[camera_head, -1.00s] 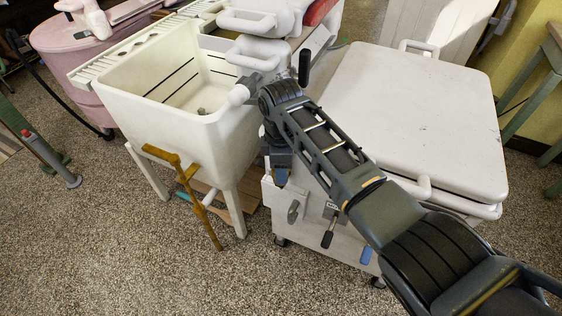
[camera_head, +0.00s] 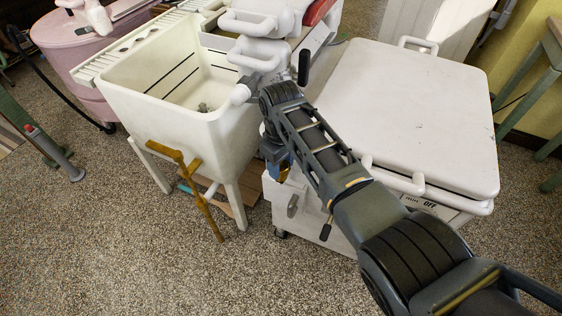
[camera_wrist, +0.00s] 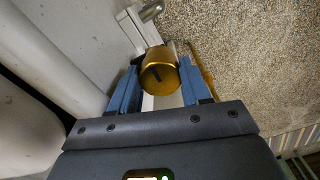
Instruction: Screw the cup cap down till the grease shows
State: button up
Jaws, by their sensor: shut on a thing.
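The brass cup cap (camera_wrist: 160,72) is a round, gold-coloured knob with a dark slot or mark on its face, between my fingers in the wrist view. My gripper (camera_wrist: 158,84) is shut on it, one blue finger on each side. In the head view my gripper (camera_head: 281,168) is low at the left side of the white washer (camera_head: 408,110), mostly hidden by my arm. Only a bit of blue and gold shows there. What lies under the cap is hidden, and I see no grease.
A white tub (camera_head: 190,125) on legs stands left of the washer, with a yellow-brown stick (camera_head: 190,180) leaning at its front. A black-tipped lever (camera_head: 326,229) juts from the washer's front. A pink washer (camera_head: 75,45) is at the back left. The speckled floor in front is clear.

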dwell(0.3)
jog(key=o, duration=1.1)
jog(key=shift+c, duration=0.2)
jog(key=shift+d, duration=0.1)
